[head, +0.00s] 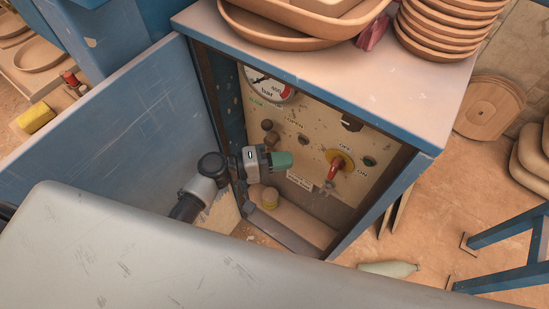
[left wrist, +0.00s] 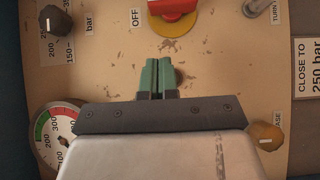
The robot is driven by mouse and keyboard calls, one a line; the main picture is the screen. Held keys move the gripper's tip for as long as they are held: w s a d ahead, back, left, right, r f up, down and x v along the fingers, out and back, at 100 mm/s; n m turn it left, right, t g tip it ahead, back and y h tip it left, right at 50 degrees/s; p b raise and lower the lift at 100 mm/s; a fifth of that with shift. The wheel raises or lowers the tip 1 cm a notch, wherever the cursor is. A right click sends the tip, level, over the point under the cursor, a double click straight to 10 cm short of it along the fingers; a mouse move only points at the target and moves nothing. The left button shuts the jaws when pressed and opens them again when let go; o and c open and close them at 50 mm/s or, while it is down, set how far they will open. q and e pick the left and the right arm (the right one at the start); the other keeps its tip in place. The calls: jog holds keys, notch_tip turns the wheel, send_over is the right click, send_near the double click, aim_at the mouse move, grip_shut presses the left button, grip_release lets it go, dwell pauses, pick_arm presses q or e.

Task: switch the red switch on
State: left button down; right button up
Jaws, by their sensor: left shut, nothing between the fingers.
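The red switch (head: 335,169) sits on a round yellow plate on the control panel inside the open cabinet. OFF is printed above it and ON to its lower right. In the left wrist view the red switch (left wrist: 172,7) is at the top, partly cut off, above its yellow plate (left wrist: 172,27). My left gripper (head: 283,160) has green fingertips and is left of the switch, apart from it. Its fingers (left wrist: 157,77) are shut together with nothing between them, below the yellow plate in the wrist view. My right gripper is not in view.
A pressure gauge (head: 268,83), a black knob (head: 352,122) and smaller controls share the panel (head: 306,110). The blue cabinet door (head: 120,125) stands open to the left. Stacked clay plates (head: 450,25) rest on the cabinet top. A bottle (head: 389,269) lies on the floor.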

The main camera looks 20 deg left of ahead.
aim_at(335, 160)
pick_arm(q)
jog(key=d, duration=0.2)
jog(key=d+p, duration=0.1)
jog(key=d, duration=0.2)
jog(key=w+d+p, duration=0.1)
jog(key=d, duration=0.1)
jog(key=shift+w+d+r, duration=0.1)
jog(key=shift+d, duration=0.05)
jog(key=shift+s+d, duration=0.25)
jog(key=shift+d, duration=0.25)
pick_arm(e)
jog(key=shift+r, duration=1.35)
pick_arm(q)
jog(key=shift+w, duration=0.1)
